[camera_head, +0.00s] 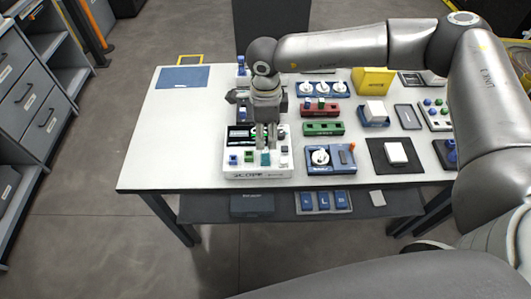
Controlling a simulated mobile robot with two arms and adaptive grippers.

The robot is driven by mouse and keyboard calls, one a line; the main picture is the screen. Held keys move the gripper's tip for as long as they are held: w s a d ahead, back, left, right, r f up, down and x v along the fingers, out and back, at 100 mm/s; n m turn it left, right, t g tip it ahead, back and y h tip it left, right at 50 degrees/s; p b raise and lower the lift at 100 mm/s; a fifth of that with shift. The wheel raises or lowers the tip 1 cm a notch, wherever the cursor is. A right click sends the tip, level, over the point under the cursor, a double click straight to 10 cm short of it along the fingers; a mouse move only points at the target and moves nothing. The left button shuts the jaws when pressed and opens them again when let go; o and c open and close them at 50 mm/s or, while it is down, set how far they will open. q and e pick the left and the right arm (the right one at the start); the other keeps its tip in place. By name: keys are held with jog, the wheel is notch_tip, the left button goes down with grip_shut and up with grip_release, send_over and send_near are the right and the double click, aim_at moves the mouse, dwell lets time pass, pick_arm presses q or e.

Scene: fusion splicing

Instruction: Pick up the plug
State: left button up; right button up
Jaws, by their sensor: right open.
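My right gripper (266,146) points straight down over the white instrument labelled like "SCOPE" (245,175). Its two fingers are apart, with nothing seen held between them. A teal block-like piece (265,159) sits on the instrument's front, just below the fingertips; it may be the plug, but I cannot tell for sure. A green piece (249,156) and a blue piece (233,160) sit to its left. I cannot tell whether the fingers touch the teal piece. The gripper hides part of the instrument's top. My left gripper is out of view.
The white table (150,150) is bare at its left, apart from a blue mat (183,77) at the back. A blue device with a white dial (320,157) stands close to the right. Red (319,110) and green (323,129) blocks lie behind it. Grey drawers (30,90) stand left.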

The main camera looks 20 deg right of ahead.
aim_at(265, 150)
notch_tip(265, 150, down, 4)
jog(key=shift+a+f+p, duration=0.1)
jog(key=shift+p, duration=0.4)
jog(key=shift+f, duration=0.25)
jog(key=shift+w+f+p, duration=0.15)
jog(key=shift+f+p, duration=0.45)
jog(key=shift+f, duration=0.6)
jog(key=shift+w+f+p, duration=0.1)
jog(key=shift+f+p, duration=0.45)
jog(key=shift+f, duration=0.6)
jog(key=c, duration=0.9)
